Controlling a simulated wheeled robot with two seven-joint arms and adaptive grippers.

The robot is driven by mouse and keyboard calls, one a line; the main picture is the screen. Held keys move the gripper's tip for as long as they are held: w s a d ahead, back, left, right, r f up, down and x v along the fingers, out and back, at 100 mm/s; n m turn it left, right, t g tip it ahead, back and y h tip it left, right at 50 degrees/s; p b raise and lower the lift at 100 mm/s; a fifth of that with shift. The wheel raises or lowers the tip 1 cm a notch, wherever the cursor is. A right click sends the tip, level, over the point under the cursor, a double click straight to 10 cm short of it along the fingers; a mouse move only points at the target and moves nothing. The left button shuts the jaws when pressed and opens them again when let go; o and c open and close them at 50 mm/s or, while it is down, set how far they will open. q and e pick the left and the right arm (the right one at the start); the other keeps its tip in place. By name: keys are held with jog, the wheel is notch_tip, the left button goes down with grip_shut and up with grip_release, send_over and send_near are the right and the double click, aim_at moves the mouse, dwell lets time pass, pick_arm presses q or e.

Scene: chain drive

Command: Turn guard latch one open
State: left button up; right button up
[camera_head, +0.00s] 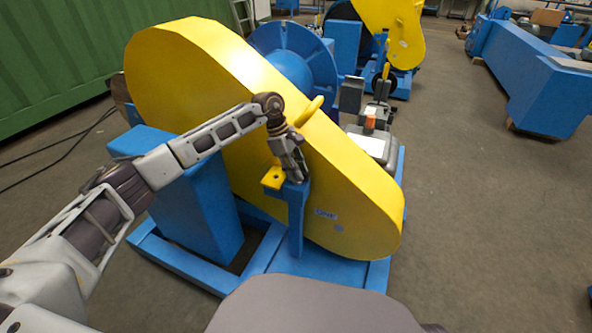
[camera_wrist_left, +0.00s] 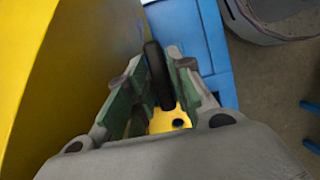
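The yellow guard (camera_head: 350,185) is a long tilted cover, with a label "ONE" (camera_head: 325,214) on its lower front face. A small yellow latch plate (camera_head: 272,178) sits at the top of a blue post (camera_head: 297,215) in front of the guard. My left gripper (camera_head: 293,172) points down at the post top. In the left wrist view a black latch lever (camera_wrist_left: 157,72) stands between the fingers of my left gripper (camera_wrist_left: 158,70), with the yellow plate below. The fingers look apart, nearer the lever on the right; contact is unclear. My right gripper is not in view.
A yellow loop handle (camera_head: 309,111) stands on the guard close beside my left wrist. A blue frame (camera_head: 260,262) surrounds the base. A second yellow guard (camera_head: 398,30) stands behind, and a blue beam (camera_head: 530,85) lies at right. Floor at right is clear.

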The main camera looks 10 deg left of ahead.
pick_arm(q)
jog(key=shift+o, duration=1.1)
jog(key=shift+r, duration=0.1)
jog(key=s+v, duration=0.1)
jog(key=v, duration=1)
jog(key=shift+w+a+r, duration=0.2)
jog(key=shift+w+r, duration=0.15)
jog(key=shift+w, duration=0.15)
